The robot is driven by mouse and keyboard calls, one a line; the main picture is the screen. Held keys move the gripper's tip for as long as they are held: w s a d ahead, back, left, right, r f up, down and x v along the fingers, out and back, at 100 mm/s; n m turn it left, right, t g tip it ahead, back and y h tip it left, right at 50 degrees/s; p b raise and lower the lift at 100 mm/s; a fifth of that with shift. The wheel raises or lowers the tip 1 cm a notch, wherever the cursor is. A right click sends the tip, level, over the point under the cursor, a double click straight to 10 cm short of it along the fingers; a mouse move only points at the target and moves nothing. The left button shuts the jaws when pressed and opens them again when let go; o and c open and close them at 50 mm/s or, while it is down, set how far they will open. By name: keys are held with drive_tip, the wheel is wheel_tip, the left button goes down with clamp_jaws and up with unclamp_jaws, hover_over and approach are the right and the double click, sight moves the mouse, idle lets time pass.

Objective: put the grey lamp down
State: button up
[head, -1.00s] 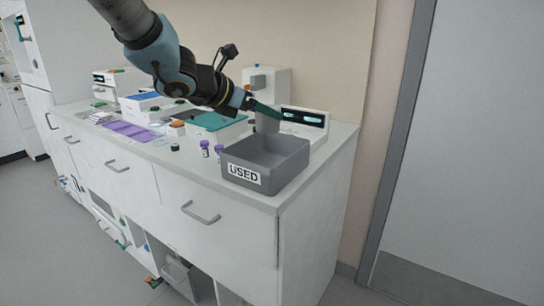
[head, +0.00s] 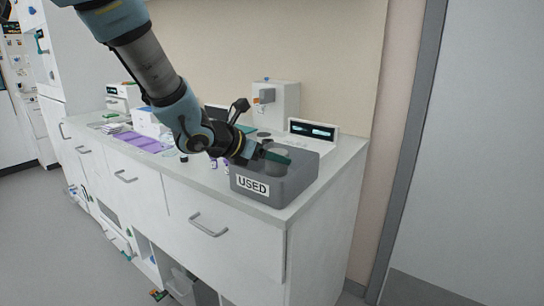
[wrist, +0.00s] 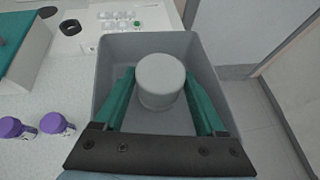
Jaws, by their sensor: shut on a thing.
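The grey lamp (wrist: 160,78) is a plain pale grey cylinder, seen from above in the wrist view. It stands between the two teal fingers of my gripper (wrist: 159,88), which is shut on it. In the head view my gripper (head: 277,157) is low at the mouth of the grey bin (head: 294,184) marked USED, and the lamp is mostly hidden there by the fingers and the bin. In the wrist view the bin's walls (wrist: 205,62) surround the lamp. I cannot tell whether the lamp touches the bin's floor.
Purple-capped vials (wrist: 54,123) stand left of the bin. A white device with a dark display (head: 312,130) and a taller white device (head: 275,103) stand behind it. The white counter (head: 342,160) ends just right of the bin.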

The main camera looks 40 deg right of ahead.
drive_tip(key=shift+f+b, duration=0.55)
drive_tip(key=shift+b, duration=0.25)
drive_tip(key=o, duration=1.4)
drive_tip(key=shift+c, duration=0.2)
